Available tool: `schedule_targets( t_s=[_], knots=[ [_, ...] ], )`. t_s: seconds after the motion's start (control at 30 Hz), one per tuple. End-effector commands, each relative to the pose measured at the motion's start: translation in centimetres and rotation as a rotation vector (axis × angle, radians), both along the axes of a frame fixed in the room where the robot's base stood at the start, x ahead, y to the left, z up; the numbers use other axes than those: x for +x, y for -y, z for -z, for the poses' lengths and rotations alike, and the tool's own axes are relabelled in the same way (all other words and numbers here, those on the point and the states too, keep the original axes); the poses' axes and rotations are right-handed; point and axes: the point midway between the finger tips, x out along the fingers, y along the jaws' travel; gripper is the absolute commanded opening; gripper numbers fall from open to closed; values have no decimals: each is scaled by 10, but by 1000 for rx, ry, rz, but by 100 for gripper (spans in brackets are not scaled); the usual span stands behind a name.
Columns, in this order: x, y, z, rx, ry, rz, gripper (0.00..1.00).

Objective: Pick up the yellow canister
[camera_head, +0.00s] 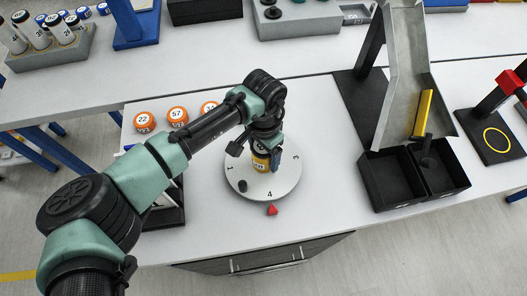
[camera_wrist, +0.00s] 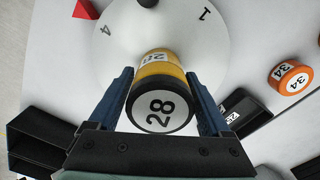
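The yellow canister (camera_head: 260,162) stands on a round white turntable (camera_head: 286,184) marked with numbers. In the wrist view the yellow canister (camera_wrist: 161,66) shows a white top with a black rim and the number 28. My gripper (camera_head: 268,158) reaches down around it from above. In the wrist view the two blue fingers of my gripper (camera_wrist: 160,74) stand on either side of the canister, with narrow gaps beside its top. Contact at the fingertips is hard to make out.
A black knob (camera_head: 242,186) sits on the turntable and a red pointer (camera_head: 272,209) lies at its front edge. Orange canisters (camera_head: 177,114) stand behind my arm. Black bins (camera_head: 393,180) under a grey chute (camera_head: 405,70) stand to the right. The table in front of the turntable is clear.

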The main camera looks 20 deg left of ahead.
Motion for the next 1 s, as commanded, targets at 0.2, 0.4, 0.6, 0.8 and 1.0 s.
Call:
schedule_targets(
  t_s=[0.2,0.4,0.6,0.8,1.0],
  knots=[
    [0,0,0,0,0,0,41],
    [0,0,0,0,0,0,5],
    [0,0,-1,0,1,0,0],
    [1,0,-19,-2,5,0,0],
    [1,0,-59,-1,5,1,0]
  ],
)
